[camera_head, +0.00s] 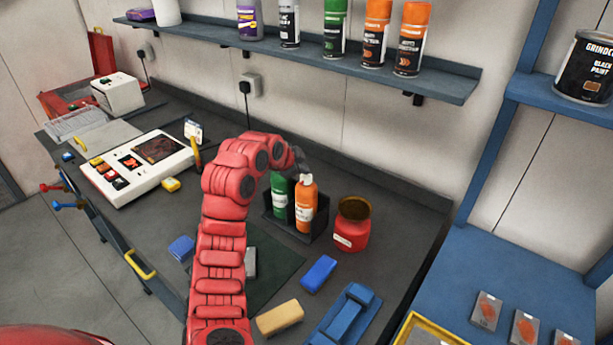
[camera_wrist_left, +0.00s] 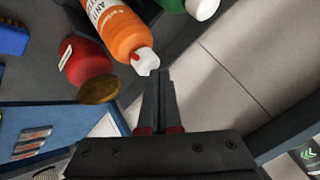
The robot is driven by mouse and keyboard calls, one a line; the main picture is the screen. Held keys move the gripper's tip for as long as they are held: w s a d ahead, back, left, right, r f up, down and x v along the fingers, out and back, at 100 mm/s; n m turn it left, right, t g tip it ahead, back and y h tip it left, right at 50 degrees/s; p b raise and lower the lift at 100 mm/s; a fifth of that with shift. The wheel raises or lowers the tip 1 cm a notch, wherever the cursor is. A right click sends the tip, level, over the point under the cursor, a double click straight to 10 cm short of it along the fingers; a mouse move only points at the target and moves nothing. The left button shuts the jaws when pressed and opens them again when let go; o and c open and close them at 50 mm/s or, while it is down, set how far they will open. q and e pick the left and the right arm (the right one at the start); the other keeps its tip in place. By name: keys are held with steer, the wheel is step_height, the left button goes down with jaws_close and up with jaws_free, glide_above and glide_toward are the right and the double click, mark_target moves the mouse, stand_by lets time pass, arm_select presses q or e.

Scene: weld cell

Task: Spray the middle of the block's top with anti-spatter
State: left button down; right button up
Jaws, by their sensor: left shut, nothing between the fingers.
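The orange anti-spatter bottle (camera_head: 305,208) stands upright in a dark holder (camera_head: 320,222) beside a green bottle (camera_head: 279,195). In the left wrist view the orange bottle (camera_wrist_left: 115,28) shows part of an "ANTI" label and a white-and-red nozzle (camera_wrist_left: 145,61). My left gripper (camera_head: 302,168) is shut and empty at the top of the orange bottle; its fingertips (camera_wrist_left: 160,74) appear right beside the nozzle. I cannot tell whether they touch. A grey block (camera_head: 250,262) lies on the dark green mat (camera_head: 279,267), partly hidden by my left arm. My right gripper is not in view.
A red jar (camera_head: 351,225) stands right of the holder. A blue block (camera_head: 318,273), a tan block (camera_head: 280,317) and another blue block (camera_head: 181,248) lie around the mat. The shelf (camera_head: 300,47) above holds several cans. A control box (camera_head: 139,167) sits left.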

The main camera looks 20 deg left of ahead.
mark_target(303, 177)
arm_select(q)
steer(key=shift+f, duration=0.15)
steer(key=shift+r, duration=0.3)
steer(key=shift+r+b, duration=0.3)
steer(key=shift+r, duration=0.2)
steer(key=shift+r, duration=0.1)
steer(key=shift+r, duration=0.5)
step_height(303, 177, up, 5)
steer(key=shift+f+b, duration=0.15)
steer(key=shift+b, duration=0.15)
